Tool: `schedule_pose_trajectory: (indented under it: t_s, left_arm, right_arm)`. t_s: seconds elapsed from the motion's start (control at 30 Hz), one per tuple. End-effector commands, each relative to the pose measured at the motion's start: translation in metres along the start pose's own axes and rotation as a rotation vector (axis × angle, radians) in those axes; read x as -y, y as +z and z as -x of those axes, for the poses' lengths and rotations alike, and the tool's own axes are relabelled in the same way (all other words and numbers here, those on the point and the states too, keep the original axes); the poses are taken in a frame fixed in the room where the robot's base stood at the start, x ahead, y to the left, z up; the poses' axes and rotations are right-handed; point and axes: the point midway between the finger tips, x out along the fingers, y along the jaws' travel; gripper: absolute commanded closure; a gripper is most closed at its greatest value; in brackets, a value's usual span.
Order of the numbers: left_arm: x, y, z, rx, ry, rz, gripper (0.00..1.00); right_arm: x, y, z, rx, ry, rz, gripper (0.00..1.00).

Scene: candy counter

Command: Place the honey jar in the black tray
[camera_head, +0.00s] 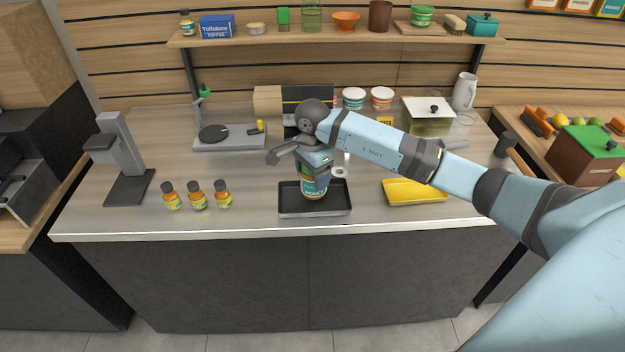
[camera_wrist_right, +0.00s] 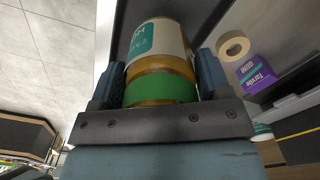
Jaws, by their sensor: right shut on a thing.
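My right gripper (camera_head: 318,172) is shut on the honey jar (camera_head: 310,188), a jar with a teal and white label and amber contents. In the right wrist view the jar (camera_wrist_right: 158,50) sits between both fingers, with its green lid toward the gripper. The jar is about upright, over or in the black tray (camera_head: 333,210) at the counter's front middle. I cannot tell whether its base touches the tray floor. The gripper hides the jar's top in the head view. My left gripper is not in view.
Several things stand nearby: three small bottles (camera_head: 196,196) left of the tray, a yellow tray (camera_head: 425,192) to its right, a white mug (camera_head: 341,170) behind it, and a grey scale (camera_head: 229,138) behind left. The counter's front edge is close to the black tray.

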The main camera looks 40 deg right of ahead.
Motion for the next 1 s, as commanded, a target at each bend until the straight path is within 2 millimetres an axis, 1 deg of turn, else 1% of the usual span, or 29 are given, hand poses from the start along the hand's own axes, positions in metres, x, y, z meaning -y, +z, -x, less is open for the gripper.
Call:
schedule_pose_trajectory:
  t_s: [0.1, 0.2, 0.43, 0.57, 0.6, 0.67, 0.7, 0.9, 1.0]
  left_arm:
    - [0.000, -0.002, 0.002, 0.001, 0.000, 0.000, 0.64]
    - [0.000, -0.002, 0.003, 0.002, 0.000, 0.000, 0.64]
    - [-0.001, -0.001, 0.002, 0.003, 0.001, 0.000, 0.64]
    - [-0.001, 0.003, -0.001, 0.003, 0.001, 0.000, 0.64]
    - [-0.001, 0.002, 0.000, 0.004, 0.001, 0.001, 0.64]
    - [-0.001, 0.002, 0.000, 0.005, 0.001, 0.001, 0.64]
    - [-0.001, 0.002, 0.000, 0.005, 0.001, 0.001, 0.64]
    - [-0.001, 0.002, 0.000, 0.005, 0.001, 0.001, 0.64]
    - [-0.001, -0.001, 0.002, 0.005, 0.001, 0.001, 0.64]
  right_arm:
    - [0.000, 0.000, -0.018, 0.002, 0.002, -0.001, 0.66]
    - [0.000, 0.000, -0.027, 0.001, 0.000, -0.001, 0.66]
    - [0.000, 0.000, -0.028, 0.000, -0.001, 0.000, 0.66]
    - [0.000, 0.000, -0.033, 0.000, -0.001, 0.000, 0.66]
    - [0.000, 0.000, -0.031, 0.000, 0.001, 0.000, 0.20]
    - [0.000, 0.000, -0.031, 0.000, 0.001, 0.000, 0.06]
    - [0.000, 0.000, -0.031, 0.000, 0.001, 0.000, 0.04]
    - [0.000, 0.000, -0.031, 0.000, 0.001, 0.000, 0.04]
    - [0.000, 0.000, -0.028, 0.000, 0.001, 0.000, 0.04]
